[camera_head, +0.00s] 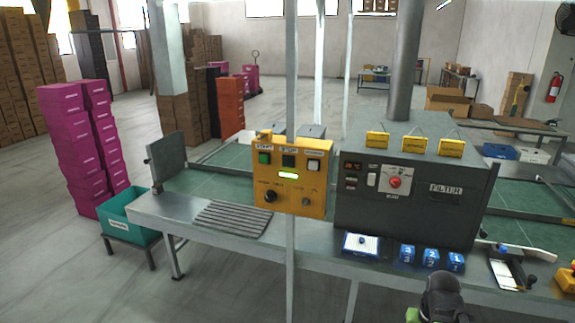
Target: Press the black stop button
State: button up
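A yellow control box (292,188) stands at the front of the bench. Its upper row holds a green button (264,158) at left, a black button (288,161) in the middle and a pale button (313,164) at right. Small labels sit above them, too small to read. A lit green strip and dark knobs are below. A dark, rounded part of my arm (442,296) shows at the bottom edge, right of and well apart from the box. I cannot make out gripper fingers there. Nothing covers the black button.
A dark grey machine (408,205) with a red knob stands right of the yellow box. A ridged grey mat (232,219) lies left of it. Blue numbered blocks (430,257) and a white tray (361,244) sit along the bench front. A teal bin (130,217) stands at left.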

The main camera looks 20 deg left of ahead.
grip_shut()
dwell(1.5)
